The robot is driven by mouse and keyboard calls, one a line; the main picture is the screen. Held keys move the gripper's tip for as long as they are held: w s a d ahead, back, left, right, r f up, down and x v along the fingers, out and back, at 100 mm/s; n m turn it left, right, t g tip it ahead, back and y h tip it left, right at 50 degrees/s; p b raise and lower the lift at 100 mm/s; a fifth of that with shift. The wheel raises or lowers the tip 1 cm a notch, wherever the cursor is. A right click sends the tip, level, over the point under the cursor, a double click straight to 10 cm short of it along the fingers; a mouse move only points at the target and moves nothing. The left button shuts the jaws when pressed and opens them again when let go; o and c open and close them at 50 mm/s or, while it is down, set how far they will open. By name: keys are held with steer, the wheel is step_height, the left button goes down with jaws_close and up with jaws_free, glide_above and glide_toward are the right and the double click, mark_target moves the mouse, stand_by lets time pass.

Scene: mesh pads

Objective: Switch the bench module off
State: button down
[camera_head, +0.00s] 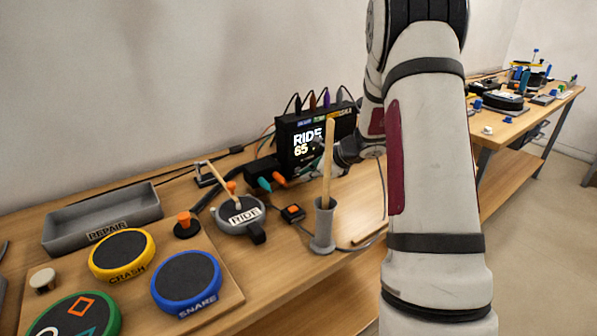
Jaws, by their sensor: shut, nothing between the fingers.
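The bench module (300,150) is a black box standing at the back of the wooden bench. Its lit screen reads "RIDE" and "65", and several cables plug into its top. My gripper (343,152) is shut and empty, close in front of the module's right part. A wooden stick partly covers the gripper, and my arm hides what lies behind it to the right. I cannot tell whether the fingertips touch the module. No power switch can be made out.
A wooden stick (328,150) stands upright in a grey holder (323,228) before the module. The RIDE pad (240,213), blue SNARE pad (188,280), yellow CRASH pad (122,254) and grey REPAIR tray (75,225) lie left. A second bench (530,108) stands far right.

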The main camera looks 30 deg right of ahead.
steer(key=shift+w, duration=0.3)
steer(key=shift+s, duration=0.15)
stand_by(0.3)
steer(key=shift+s, duration=0.75)
steer(key=shift+s+d+b, duration=0.1)
steer(key=shift+s+b, duration=0.55)
steer(key=shift+s, duration=2.35)
